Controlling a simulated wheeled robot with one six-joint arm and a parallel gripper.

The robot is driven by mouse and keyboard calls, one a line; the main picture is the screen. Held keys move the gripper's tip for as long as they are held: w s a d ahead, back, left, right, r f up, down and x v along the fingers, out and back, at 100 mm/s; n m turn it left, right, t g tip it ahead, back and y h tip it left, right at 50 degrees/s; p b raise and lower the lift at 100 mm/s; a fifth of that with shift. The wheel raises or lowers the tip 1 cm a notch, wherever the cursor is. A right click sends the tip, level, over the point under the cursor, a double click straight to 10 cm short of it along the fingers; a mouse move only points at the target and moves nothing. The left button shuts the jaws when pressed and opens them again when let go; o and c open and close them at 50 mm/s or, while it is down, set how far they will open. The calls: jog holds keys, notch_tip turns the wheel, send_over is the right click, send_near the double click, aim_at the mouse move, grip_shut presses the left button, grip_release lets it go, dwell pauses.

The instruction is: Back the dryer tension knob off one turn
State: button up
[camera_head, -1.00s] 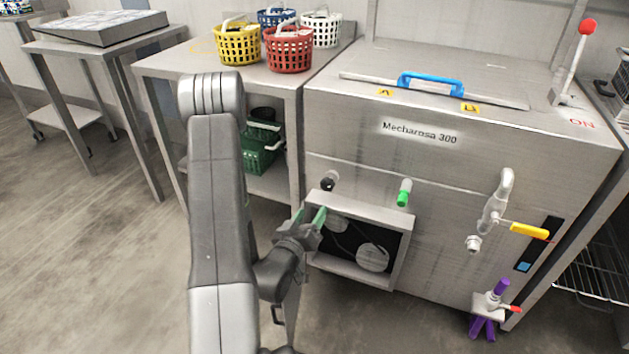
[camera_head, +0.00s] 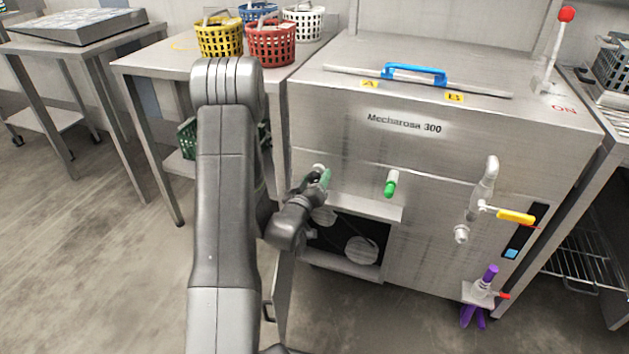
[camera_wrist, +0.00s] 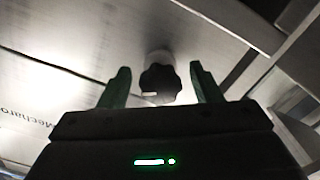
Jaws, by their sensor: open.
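The black knob (camera_wrist: 160,82) is on the front panel of the Mecharosa 300 machine (camera_head: 440,150). In the wrist view it sits on a pale round base, ahead of and between my open fingers, with space on both sides. My gripper (camera_wrist: 160,85) is open and empty, its green fingertips pointing at the panel. In the head view my gripper (camera_head: 323,178) is at the panel's upper left, above the open compartment, and hides the knob; only a bit of its pale base shows.
A green knob (camera_head: 391,183) is to the right on the same panel. Below is the open compartment (camera_head: 345,268) with round parts inside. A tap with a yellow handle (camera_head: 515,216) juts out farther right. Baskets (camera_head: 270,45) stand on the left table.

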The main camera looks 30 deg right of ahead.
jog(key=c, duration=1)
jog(key=shift+f+n+b, duration=0.1)
jog(key=shift+n+b, duration=0.65)
jog(key=shift+n, duration=0.35)
jog(key=n+b, duration=0.1)
jog(key=n, duration=0.2)
jog(key=shift+s+n, duration=0.1)
jog(key=shift+n, duration=0.2)
jog(key=n+b, duration=0.1)
jog(key=n, duration=0.4)
jog(key=shift+n, duration=0.4)
